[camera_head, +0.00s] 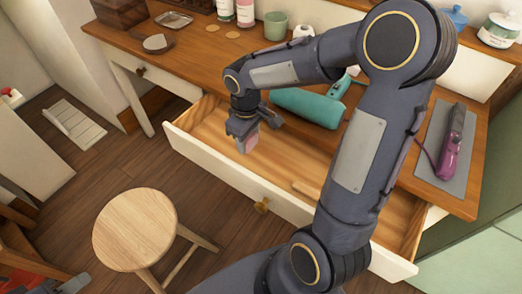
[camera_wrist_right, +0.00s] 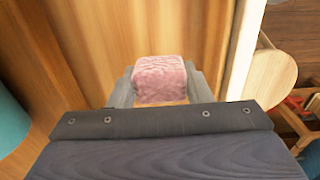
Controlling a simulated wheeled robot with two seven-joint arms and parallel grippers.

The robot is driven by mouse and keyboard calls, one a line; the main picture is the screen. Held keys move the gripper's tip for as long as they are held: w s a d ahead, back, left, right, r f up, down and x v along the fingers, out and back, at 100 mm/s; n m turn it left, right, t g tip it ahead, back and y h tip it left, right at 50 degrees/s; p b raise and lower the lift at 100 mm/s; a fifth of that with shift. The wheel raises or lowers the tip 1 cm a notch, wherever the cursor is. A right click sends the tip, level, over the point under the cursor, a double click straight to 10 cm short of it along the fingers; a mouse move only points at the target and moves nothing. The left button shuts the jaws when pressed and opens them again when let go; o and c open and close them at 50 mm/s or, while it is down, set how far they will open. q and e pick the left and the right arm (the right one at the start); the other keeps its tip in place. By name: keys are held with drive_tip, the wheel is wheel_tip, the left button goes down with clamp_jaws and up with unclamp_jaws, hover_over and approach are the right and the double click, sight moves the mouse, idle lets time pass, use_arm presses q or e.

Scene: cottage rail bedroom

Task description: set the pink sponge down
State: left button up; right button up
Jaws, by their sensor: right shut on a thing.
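The pink sponge (camera_head: 248,142) is held between the fingertips of my right gripper (camera_head: 243,134), which is shut on it. The gripper points down over the left part of the open drawer (camera_head: 192,145). In the right wrist view the sponge (camera_wrist_right: 160,80) sits between the two grey fingers, with the drawer's wooden floor (camera_wrist_right: 130,28) behind it. I cannot tell whether the sponge touches the drawer floor. My right forearm hides part of the drawer. My left gripper is not in view.
A teal object with a handle (camera_head: 310,108) lies to the right of the gripper. A purple umbrella (camera_head: 452,145) lies on a grey mat (camera_head: 430,158) at the right. A round stool (camera_head: 134,228) stands before the drawer. Cups, including a green one (camera_head: 275,26), stand at the desk's back.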

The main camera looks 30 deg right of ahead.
sight(250, 161)
wheel_tip(250, 161, down, 7)
drive_tip(key=shift+f+b, duration=0.1)
drive_tip(key=shift+b, duration=0.7)
drive_tip(key=shift+f, duration=0.2)
drive_tip(key=o, duration=1)
drive_tip(key=shift+c, duration=0.2)
